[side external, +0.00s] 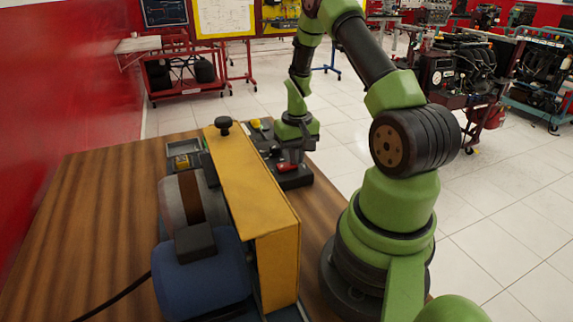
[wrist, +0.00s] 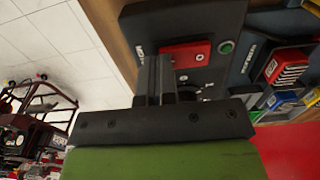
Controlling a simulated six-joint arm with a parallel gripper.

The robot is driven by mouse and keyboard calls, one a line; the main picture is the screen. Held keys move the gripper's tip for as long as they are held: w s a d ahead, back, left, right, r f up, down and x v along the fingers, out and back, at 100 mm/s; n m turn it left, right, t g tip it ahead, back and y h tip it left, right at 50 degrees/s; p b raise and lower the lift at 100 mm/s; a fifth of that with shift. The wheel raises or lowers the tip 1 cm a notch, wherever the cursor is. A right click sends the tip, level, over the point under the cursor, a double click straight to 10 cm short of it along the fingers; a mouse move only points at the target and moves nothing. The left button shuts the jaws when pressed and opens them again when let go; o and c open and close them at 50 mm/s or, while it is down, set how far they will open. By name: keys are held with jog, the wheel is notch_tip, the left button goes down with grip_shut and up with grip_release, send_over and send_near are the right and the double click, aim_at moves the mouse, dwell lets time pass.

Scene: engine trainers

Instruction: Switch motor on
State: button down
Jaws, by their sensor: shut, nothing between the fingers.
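The motor (side external: 205,275), a blue unit with a dark box on top, sits at the front of the wooden table beside a yellow cover. A dark control panel (side external: 297,181) stands behind the cover; it also shows in the wrist view (wrist: 205,18). It carries a red switch piece (side external: 287,168), seen in the wrist view as a red plate (wrist: 190,53), and a round green button (wrist: 226,47). My gripper (side external: 291,158) points down at the panel, shut and empty. In the wrist view its fingertips (wrist: 160,60) overlap the red plate's left end. I cannot tell whether they touch it.
The tall yellow cover (side external: 250,185) with a black knob stands left of my gripper. A grey tray (side external: 183,150) and small coloured parts lie behind it. Bins with red and blue items (wrist: 288,68) sit right of the panel.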

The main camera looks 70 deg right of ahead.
notch_tip(320, 180, up, 7)
dwell(0.9)
jog(key=shift+w+a+r, duration=0.1)
jog(key=shift+a+r, duration=0.05)
jog(key=w+a+r+n+t, duration=0.2)
jog(key=a+r+t, duration=0.1)
jog(key=a+r, duration=0.95)
jog(key=s+a+r+n+t+y, duration=0.1)
jog(key=s+a+r+t, duration=0.1)
jog(key=s+a, duration=0.3)
jog(key=s+a+r+n+t+y, duration=0.1)
jog(key=s+a+r+n+t, duration=0.1)
jog(key=s+a+r, duration=0.3)
jog(key=a, duration=0.3)
